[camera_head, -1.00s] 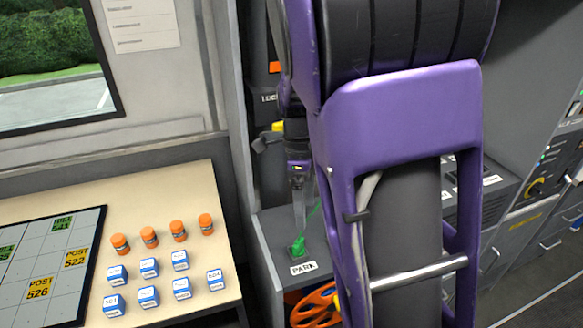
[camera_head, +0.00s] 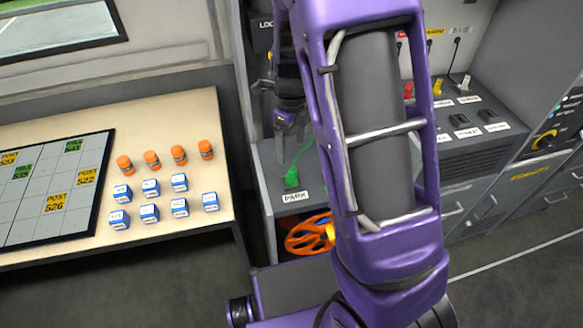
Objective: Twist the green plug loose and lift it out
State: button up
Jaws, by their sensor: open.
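The green plug (camera_head: 291,179) lies on the grey counter (camera_head: 271,201) just behind the "PARK" label (camera_head: 290,196). A green cord runs up and to the right from it and passes behind my purple arm. My gripper (camera_head: 281,150) hangs above the counter, up and left of the plug, with its fingers pointing down. It is open and apart from the plug, and nothing shows between its fingers. My arm hides the middle of the counter and where the cord ends.
An orange reel (camera_head: 310,235) sits below the counter. A table (camera_head: 225,224) at left holds orange cylinders and blue-and-white blocks.

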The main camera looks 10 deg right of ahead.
aim_at(291, 171)
notch_tip(291, 171, down, 11)
jog(key=shift+b, duration=0.5)
grip_shut()
jog(key=n, duration=0.4)
jog(key=shift+b, duration=0.4)
